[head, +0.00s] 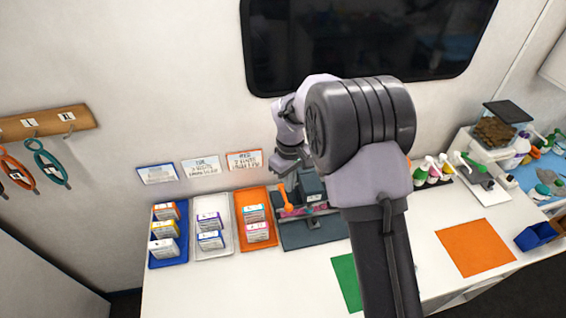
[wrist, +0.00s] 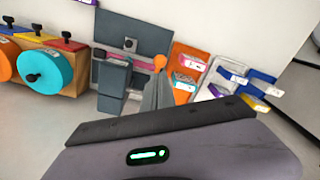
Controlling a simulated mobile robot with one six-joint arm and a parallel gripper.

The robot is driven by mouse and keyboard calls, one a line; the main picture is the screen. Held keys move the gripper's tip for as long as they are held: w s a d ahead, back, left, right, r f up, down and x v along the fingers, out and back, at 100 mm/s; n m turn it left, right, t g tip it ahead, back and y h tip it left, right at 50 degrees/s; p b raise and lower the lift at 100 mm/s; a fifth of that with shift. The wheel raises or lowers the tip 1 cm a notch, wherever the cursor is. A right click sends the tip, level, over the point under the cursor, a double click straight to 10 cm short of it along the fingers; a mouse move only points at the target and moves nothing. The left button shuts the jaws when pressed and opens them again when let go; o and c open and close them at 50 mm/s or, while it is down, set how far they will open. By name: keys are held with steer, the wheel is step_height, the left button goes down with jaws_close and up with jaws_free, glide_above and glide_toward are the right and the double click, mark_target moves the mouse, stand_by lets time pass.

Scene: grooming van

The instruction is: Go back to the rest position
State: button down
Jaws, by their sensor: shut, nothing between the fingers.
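My arm reaches up and over the white counter (head: 200,290) in the head view. My gripper (head: 284,165) is at the end of the arm, near the back wall, above the orange tray and the dark device. In the wrist view my gripper (wrist: 158,92) shows as a grey wedge with its fingers together and nothing visible between them. The arm's large joint covers part of the counter and wall in the head view.
Blue (head: 166,262), white (head: 228,246) and orange (head: 243,198) trays with small boxes stand at left. A dark device (head: 318,235) with an orange lever stands beside them. Green (head: 345,280) and orange (head: 474,247) mats lie on the counter. Bottles (head: 432,168) stand behind.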

steer(key=s+d+r+m+t+y+b, duration=0.1)
steer(key=s+d+r+m+t+b, duration=0.15)
steer(key=s+b, duration=0.45)
steer(key=s+d+r+m+t+b, duration=0.1)
steer(key=s+d+r+m+b, duration=0.15)
steer(key=s+m+b, duration=0.4)
steer(key=s+d+f+m+t+b, duration=0.1)
steer(key=s+f+b, duration=0.2)
steer(key=s+b, duration=0.3)
steer(key=s+d+f+m+t+y+b, duration=0.1)
steer(key=s+f+b, duration=0.3)
steer(key=s, duration=0.5)
steer(key=shift+s+f+m+b, duration=0.25)
steer(key=shift+s+m+b, duration=0.1)
steer(key=shift+m+b, duration=0.5)
steer(key=shift+d, duration=0.1)
